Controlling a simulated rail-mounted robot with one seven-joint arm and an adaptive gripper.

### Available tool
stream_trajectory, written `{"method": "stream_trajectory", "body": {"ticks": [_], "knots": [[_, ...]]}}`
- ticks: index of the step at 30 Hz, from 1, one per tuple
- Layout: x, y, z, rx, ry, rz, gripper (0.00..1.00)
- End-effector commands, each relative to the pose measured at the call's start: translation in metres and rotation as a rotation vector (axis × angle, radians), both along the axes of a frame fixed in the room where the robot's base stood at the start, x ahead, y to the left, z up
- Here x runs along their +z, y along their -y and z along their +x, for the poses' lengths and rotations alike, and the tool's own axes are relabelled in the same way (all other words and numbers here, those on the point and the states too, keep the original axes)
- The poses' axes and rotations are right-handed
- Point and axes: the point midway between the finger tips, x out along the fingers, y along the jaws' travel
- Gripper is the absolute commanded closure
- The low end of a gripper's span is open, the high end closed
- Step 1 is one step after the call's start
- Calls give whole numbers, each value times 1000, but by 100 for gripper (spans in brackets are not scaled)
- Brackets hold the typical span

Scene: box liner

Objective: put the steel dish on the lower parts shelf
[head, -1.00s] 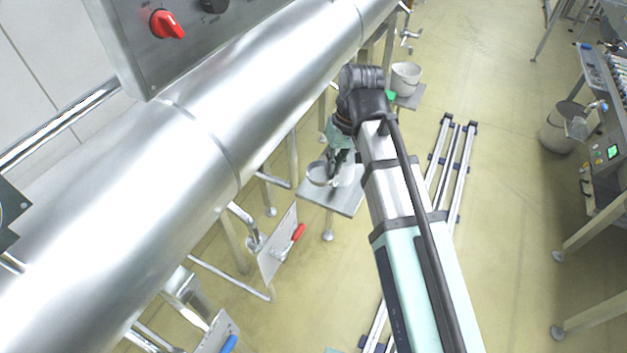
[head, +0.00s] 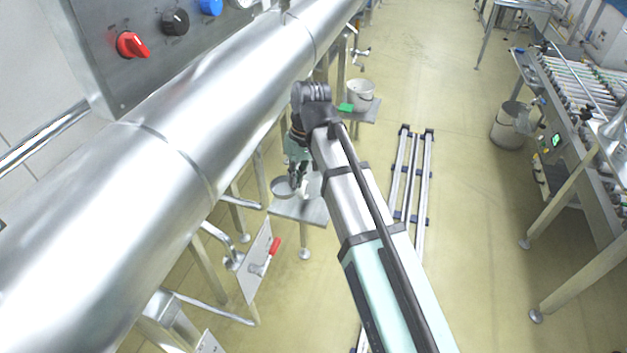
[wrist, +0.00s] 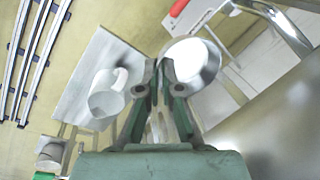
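The steel dish (head: 283,187) is a round, shallow, shiny bowl. In the wrist view the dish (wrist: 192,64) is at the right of my fingertips. My gripper (wrist: 158,72) looks shut on its near rim, though the contact is small in the picture. The dish appears above and beyond the edge of a grey shelf plate (head: 312,212), which also shows in the wrist view (wrist: 85,75). A farther shelf plate (head: 366,115) holds a bucket and a green item. I cannot tell which plate is lower.
The large steel pipe (head: 190,165) runs close beside my arm. A panel with a red-handled valve (head: 262,262) stands in front of the near shelf. The white bucket (head: 360,95) is on the farther shelf. Floor rails (head: 412,175) lie to the right, with open floor around them.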

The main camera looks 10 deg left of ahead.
Motion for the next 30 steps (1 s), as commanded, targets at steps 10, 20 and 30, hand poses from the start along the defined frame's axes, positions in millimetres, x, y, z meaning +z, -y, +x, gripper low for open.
{"method": "stream_trajectory", "body": {"ticks": [10,20,30], "knots": [[-21,25,146,-142,-11,-4,100],[-35,49,275,-258,0,2,100],[-36,43,316,-304,26,14,100]]}}
